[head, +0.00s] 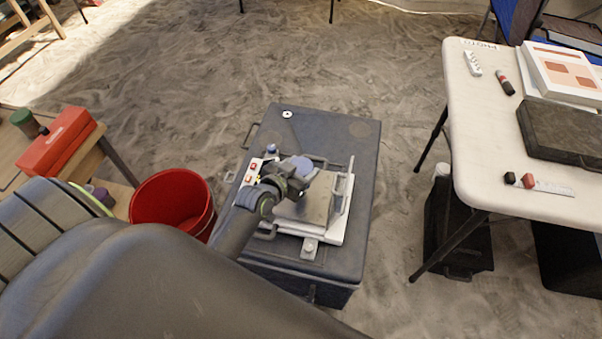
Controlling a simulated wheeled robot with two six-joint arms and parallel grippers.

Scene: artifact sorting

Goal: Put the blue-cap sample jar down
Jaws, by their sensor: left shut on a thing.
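My left arm comes in from the lower left, and its gripper (300,180) is shut on the blue-cap sample jar. The round blue cap (302,165) shows just beyond the fingers; the jar's body is mostly hidden by the gripper. The jar is over or at the left back part of a white scale (330,232) with a grey metal plate (312,206). I cannot tell whether the jar touches the plate. My right gripper is not in view.
The scale is on a dark case (355,150) standing on sand. A small blue-topped item (271,150) is behind the scale's left side. A red bucket (172,200) stands left of the case. A white table (480,130) with boxes and markers is at right.

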